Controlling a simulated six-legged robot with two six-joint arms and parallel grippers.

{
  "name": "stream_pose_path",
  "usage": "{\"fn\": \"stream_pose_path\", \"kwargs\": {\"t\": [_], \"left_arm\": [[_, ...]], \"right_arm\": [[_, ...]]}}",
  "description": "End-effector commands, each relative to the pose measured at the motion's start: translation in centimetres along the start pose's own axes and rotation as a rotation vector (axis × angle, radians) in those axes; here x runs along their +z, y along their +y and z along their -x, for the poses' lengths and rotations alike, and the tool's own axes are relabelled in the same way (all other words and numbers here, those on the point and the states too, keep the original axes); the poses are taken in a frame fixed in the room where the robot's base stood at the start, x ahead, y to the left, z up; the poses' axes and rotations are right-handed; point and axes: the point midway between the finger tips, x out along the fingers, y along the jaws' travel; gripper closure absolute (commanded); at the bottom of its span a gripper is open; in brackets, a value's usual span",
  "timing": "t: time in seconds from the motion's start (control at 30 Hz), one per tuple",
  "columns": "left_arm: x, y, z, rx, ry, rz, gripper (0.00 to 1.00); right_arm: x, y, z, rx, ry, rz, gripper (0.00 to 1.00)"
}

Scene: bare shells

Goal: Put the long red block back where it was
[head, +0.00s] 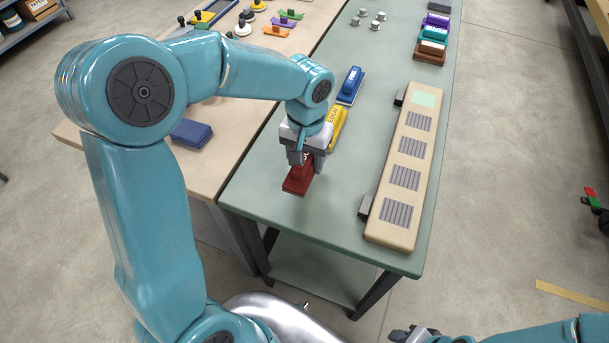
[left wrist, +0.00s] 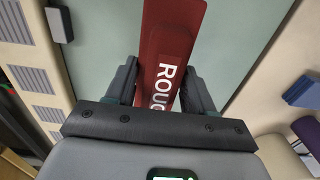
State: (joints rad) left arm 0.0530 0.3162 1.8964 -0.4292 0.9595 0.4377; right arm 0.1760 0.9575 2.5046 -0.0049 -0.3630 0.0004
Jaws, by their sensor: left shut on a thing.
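The long red block (head: 297,182) is at the near left part of the green table (head: 272,165), in line with a yellow block (head: 338,126) and a blue block (head: 350,86) behind it. My left gripper (head: 306,158) is over it and shut on it. In the left wrist view the red block (left wrist: 172,30) lies between the two fingers, with white letters "ROU" showing and the rest hidden. I cannot tell whether it touches the tabletop. Part of my right gripper (head: 413,334) shows at the bottom edge, away from the table; its jaws are unclear.
A long beige unit with grey grilles (head: 408,160) lies along the table's right side. Purple, teal and brown blocks (head: 432,42) and small grey knobs (head: 369,19) stand farther back. A beige table (head: 235,125) on the left holds a dark blue block (head: 191,133).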

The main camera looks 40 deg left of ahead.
Motion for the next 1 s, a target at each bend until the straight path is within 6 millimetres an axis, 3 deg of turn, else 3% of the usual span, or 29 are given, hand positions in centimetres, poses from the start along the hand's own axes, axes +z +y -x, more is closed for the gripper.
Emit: {"fn": "stream_pose_path", "kwargs": {"t": [0.47,0.9,0.93,1.0], "left_arm": [[0.0,-0.3,-6.5,0.000,-0.001,0.000,0.71],[-0.1,-0.3,-7.4,0.000,0.001,0.001,0.71],[-0.1,-0.3,-7.3,0.000,0.001,0.001,0.41],[-0.1,-0.3,-7.2,0.000,0.001,0.001,0.21]], "right_arm": [[0.0,0.0,0.0,0.000,0.000,0.000,0.57],[0.0,0.2,-0.6,0.000,0.000,0.000,0.57],[0.0,0.2,-0.5,0.000,0.000,0.000,0.57],[0.0,0.1,-0.4,0.000,0.000,0.000,0.57]]}}
